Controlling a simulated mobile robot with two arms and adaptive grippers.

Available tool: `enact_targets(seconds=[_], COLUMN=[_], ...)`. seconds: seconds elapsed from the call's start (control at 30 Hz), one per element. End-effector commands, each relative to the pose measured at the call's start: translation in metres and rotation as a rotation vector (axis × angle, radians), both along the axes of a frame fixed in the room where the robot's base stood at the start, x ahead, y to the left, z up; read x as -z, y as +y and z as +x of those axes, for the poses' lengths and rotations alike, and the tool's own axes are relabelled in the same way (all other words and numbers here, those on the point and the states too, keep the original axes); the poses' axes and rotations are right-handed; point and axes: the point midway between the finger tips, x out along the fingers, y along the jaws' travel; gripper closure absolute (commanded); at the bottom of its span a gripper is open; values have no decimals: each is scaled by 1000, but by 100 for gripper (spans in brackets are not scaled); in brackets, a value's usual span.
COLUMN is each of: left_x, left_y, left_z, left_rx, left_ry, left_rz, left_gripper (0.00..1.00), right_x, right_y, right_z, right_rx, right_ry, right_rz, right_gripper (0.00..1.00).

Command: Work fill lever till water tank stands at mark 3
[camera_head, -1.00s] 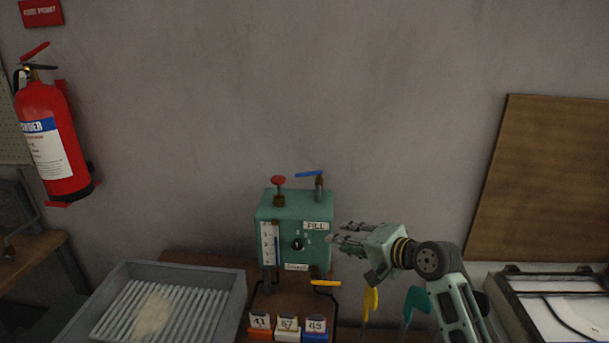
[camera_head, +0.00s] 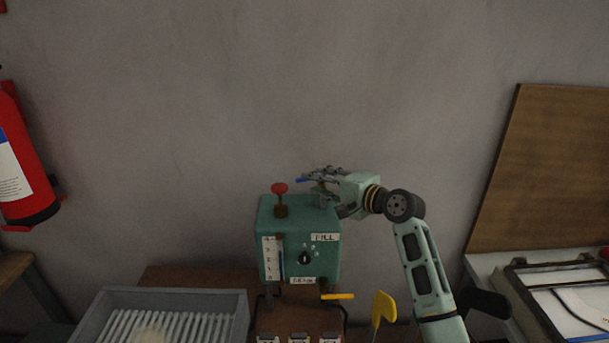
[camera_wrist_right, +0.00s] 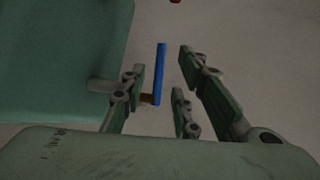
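The green water tank (camera_head: 270,218) stands against the wall, with a FILL label (camera_head: 325,238) and a white gauge strip (camera_head: 268,258) on its front. The gauge marks are too small to read the level surely. The blue fill lever (camera_head: 302,180) sits on top at the right; its handle (camera_wrist_right: 160,72) also shows in the right wrist view. My right gripper (camera_head: 318,176) is at the lever, and in the wrist view its open fingers (camera_wrist_right: 163,85) stand on either side of the blue handle, with a gap on the right. My left gripper is not in view.
A red-knobbed valve (camera_head: 280,189) stands on the tank's left top. A yellow handle (camera_head: 338,296) juts out below. A grey ribbed tray (camera_head: 240,318) is at lower left, and a framed panel (camera_head: 515,290) at right. The wall above is clear.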

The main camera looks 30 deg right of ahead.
Motion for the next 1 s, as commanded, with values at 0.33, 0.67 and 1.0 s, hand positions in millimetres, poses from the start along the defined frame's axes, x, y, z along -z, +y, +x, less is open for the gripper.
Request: enact_targets(seconds=[0.33, 0.67, 1.0], left_x=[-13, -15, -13], left_y=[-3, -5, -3], left_z=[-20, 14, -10], left_rx=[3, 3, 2], left_ry=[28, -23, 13], left_rz=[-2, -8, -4], left_gripper=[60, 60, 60], right_x=[6, 8, 8], right_y=[9, 9, 9], right_z=[41, 44, 44], right_rx=[0, 0, 0], right_ry=[0, 1, 1], right_rz=[0, -1, -1], right_gripper=[71, 73, 100])
